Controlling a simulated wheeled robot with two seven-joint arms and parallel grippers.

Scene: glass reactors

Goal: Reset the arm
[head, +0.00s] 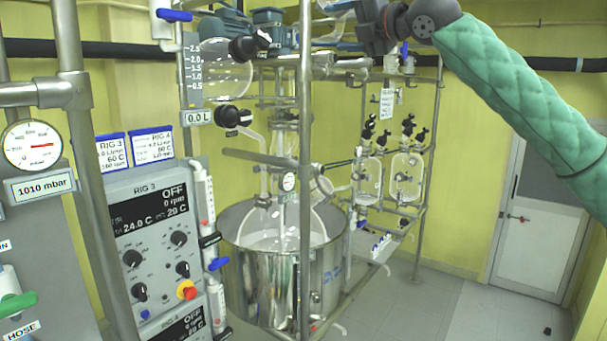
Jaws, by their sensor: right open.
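My right arm, in a green quilted sleeve, comes in from the upper right in the head view. Its dark wrist leads to my right gripper (345,12) at the top edge, left of the wrist. The gripper is open; the top of it is cut off by the picture edge. It is high up, in front of or close to the upper rail of the glass reactor frame (305,180); I cannot tell whether it touches anything. My left gripper is not in view.
A steel vessel (275,280) stands inside the frame. A glass flask (222,70) with black knobs hangs upper left. The RIG 3 control panel (155,245) and a pressure gauge (32,146) are at left. Clear floor (430,305) leads to a white door (540,215).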

